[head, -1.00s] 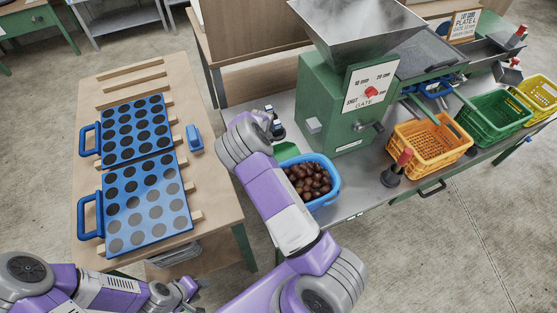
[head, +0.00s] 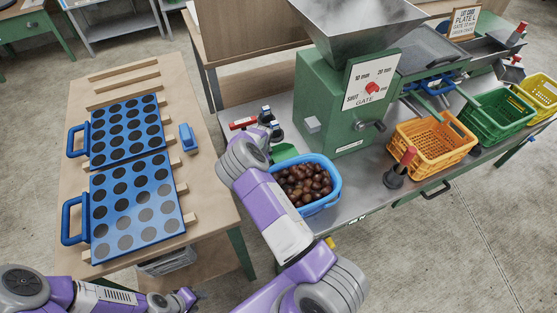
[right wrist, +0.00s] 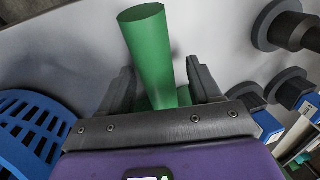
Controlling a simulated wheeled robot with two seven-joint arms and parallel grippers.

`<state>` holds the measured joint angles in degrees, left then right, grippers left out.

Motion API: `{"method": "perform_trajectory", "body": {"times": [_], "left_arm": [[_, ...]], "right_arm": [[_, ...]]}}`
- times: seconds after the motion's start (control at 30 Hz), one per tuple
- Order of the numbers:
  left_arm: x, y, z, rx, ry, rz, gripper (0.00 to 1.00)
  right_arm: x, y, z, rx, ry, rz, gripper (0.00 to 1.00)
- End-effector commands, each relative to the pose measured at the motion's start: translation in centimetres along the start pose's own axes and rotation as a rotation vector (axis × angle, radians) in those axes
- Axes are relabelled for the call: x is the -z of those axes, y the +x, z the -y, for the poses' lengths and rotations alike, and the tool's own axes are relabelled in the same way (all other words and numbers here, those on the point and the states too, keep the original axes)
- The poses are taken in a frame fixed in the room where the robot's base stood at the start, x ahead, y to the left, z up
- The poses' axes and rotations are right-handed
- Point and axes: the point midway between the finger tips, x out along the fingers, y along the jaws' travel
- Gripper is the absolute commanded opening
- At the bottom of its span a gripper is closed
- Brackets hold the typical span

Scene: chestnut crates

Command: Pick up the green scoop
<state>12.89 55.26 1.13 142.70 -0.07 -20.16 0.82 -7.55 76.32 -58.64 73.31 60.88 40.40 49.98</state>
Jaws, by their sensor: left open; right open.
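The green scoop (head: 284,152) lies on the metal bench beside the blue chestnut tub in the head view, partly covered by my right arm. In the right wrist view its thick green handle (right wrist: 150,50) stands between the two fingers of my right gripper (right wrist: 163,82). The fingers are open, one on each side of the handle, with a visible gap on the left. Whether the right finger touches it, I cannot tell. My right gripper is mostly hidden behind its own wrist in the head view. My left gripper (head: 188,299) is open and empty at the bottom, beside the wooden table.
The blue tub (head: 333,184) of chestnuts is close by the scoop, and a blue slatted wall (right wrist: 32,128) is left in the wrist view. Small dark-based items (head: 277,133) stand behind the gripper. The green machine (head: 318,95) rises to the right.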

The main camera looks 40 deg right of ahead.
Motion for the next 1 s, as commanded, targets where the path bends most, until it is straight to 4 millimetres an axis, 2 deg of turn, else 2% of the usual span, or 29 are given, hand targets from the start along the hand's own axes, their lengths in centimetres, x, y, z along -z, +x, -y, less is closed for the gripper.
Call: {"method": "perform_trajectory", "body": {"times": [0.07,0.1,0.5,0.77,0.87,1.0], "left_arm": [[0.0,-0.1,0.0,0.0,0.0,0.0,0.43],[0.0,-0.1,0.0,0.0,0.0,0.0,0.43],[0.0,0.0,0.0,0.0,0.0,0.0,0.43],[0.0,-0.1,0.0,0.0,0.0,0.0,0.43],[0.0,-0.5,-0.2,0.0,0.0,0.0,0.43],[-0.1,-1.5,-0.6,0.0,0.0,0.0,0.43]], "right_arm": [[0.0,-0.1,0.0,0.0,0.0,0.0,0.63],[0.0,-0.1,0.0,0.0,0.0,0.0,0.6],[0.0,-0.1,0.0,0.0,0.0,0.0,0.0],[0.0,-0.2,0.1,0.001,0.0,0.0,0.0],[-0.1,-1.2,0.3,0.003,0.001,0.001,0.0],[0.0,-3.9,0.9,0.004,0.001,0.002,0.0]]}}
